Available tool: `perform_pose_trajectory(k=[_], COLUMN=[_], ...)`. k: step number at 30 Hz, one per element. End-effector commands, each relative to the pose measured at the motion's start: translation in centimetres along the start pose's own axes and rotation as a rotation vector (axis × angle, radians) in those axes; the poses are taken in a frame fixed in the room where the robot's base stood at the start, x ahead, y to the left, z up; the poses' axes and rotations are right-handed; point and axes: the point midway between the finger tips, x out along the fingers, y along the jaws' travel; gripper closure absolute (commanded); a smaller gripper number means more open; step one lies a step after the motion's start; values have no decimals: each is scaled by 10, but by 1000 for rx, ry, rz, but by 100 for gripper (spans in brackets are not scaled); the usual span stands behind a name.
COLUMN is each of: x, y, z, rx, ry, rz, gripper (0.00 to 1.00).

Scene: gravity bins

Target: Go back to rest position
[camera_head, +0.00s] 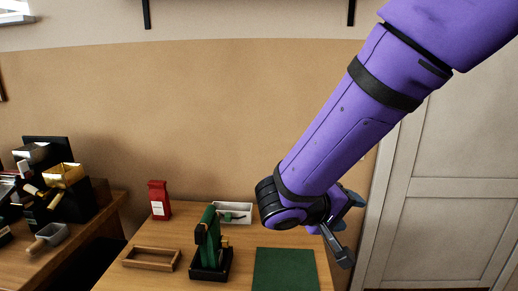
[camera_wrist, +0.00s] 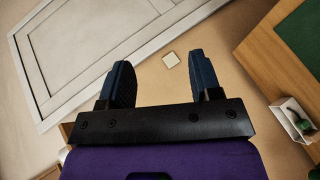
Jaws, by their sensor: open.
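My purple arm reaches in from the upper right in the head view. My gripper (camera_head: 345,228) is at its lower end, above the right side of the wooden table and partly hidden behind the wrist. In the wrist view my gripper (camera_wrist: 158,85) shows two dark blue fingers spread wide apart. Nothing is between them. The fingers point towards the wall and a white panelled door (camera_wrist: 90,50). My gripper touches none of the table objects.
The wooden table (camera_head: 105,283) carries a green mat (camera_head: 285,270), a green and black upright device (camera_head: 208,250), a wooden frame (camera_head: 151,258), a red bag (camera_head: 159,200) and a white bin (camera_head: 245,208). A cluttered second table (camera_head: 100,214) stands left. The door (camera_head: 440,180) is right.

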Motion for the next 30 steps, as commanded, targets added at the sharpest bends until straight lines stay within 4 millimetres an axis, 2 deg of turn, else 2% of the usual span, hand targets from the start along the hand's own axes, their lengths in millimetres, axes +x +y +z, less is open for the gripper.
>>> perform_pose_trajectory(k=[1, 6, 15, 22, 30], x=[7, 21, 27, 17, -2], y=[17, 54, 101, 126, 151], z=[9, 43, 100, 134, 160], rx=[13, 29, 107, 210, 357], ry=[-53, -201, -326, -294, -132], rz=[-35, -180, -487, -718, -917], gripper=[42, 42, 42, 42, 42])
